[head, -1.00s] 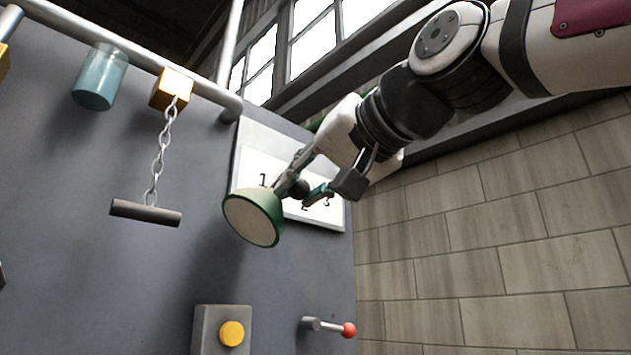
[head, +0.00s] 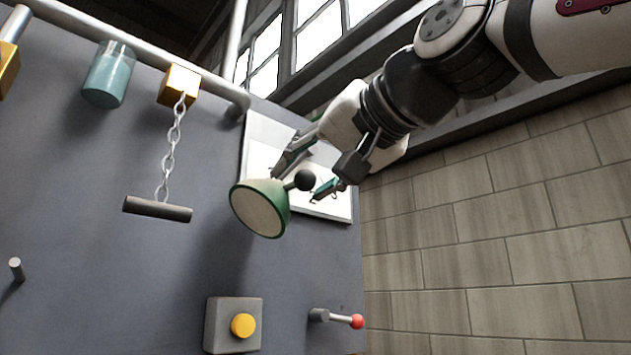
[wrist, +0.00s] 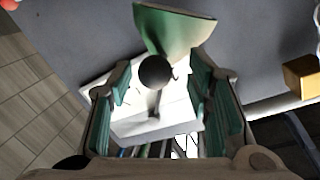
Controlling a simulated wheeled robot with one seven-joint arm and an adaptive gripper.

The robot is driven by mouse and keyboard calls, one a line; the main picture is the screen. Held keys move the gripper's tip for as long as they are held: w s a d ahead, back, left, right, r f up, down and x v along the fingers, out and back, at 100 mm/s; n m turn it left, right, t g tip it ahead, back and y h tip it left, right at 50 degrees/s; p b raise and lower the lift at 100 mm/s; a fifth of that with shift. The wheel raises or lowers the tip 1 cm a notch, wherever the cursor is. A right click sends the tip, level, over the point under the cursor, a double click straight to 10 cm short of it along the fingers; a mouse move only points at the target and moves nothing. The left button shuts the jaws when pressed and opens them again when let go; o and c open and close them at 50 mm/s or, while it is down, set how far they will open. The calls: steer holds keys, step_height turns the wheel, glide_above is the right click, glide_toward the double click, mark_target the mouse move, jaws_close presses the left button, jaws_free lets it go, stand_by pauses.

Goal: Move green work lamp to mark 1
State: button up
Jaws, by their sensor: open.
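The green work lamp (head: 262,208) has a green shade with a pale face and a dark round knob behind it. It shows in front of the lower left of the white mark plate (head: 342,205). My gripper (head: 298,182) is open, with its fingers on either side of the lamp's knob end. The plate's numbers are mostly hidden by the gripper and lamp.
A handle on a chain (head: 158,208) hangs to the left of the lamp. Below are a box with a yellow button (head: 243,325) and a red-tipped lever (head: 356,321). A block wall stands at right.

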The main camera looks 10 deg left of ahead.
steer(key=v, duration=1.2)
stand_by(0.3)
steer(key=w+d+f+g+h, duration=0.1)
steer(key=d+f+h, duration=0.15)
steer(key=f, duration=0.55)
steer(key=w+d+f+m+h, duration=0.1)
steer(key=d+f+h, duration=0.15)
steer(key=f, duration=0.55)
steer(key=w+d+f+g+h, duration=0.1)
steer(key=w+d+f+h, duration=0.15)
steer(key=f, duration=0.45)
steer(key=s+d+f+m+g+h, duration=0.1)
steer(key=s+d+f, duration=0.3)
steer(key=f, duration=0.8)
steer(key=s+d+f+g+h, duration=0.3)
steer(key=s+d+f, duration=0.2)
steer(key=f, duration=0.8)
steer(key=shift+d+m+g, duration=0.3)
steer(key=shift+d+m, duration=0.1)
steer(key=shift+d, duration=0.65)
steer(key=shift+c, duration=0.3)
